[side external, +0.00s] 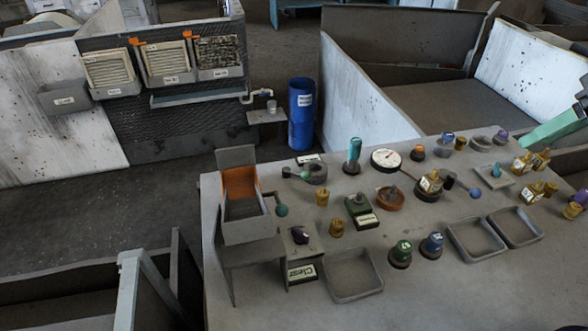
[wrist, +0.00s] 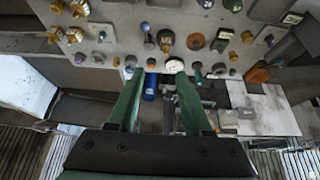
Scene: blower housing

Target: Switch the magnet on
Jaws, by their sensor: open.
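I cannot tell for certain which control is the magnet's. A green box (side external: 361,212) with a dark knob on top and a white label, too small to read, stands mid-table in the side view. It seems to show also in the wrist view (wrist: 222,40). My gripper (wrist: 157,78) is open with nothing between its green fingers. In the wrist view its tips are near the edge of the crowded table, close to the white round gauge (wrist: 177,63). In the side view only a pale green part of my arm enters at the right edge, apart from the green box.
The grey table (side external: 450,290) is crowded with knobs and posts around the gauge (side external: 386,160). Shallow trays (side external: 352,275) lie along the front. An orange-lined chute (side external: 240,185) stands at the left. A blue barrel (side external: 301,115) stands behind. The front right tabletop is bare.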

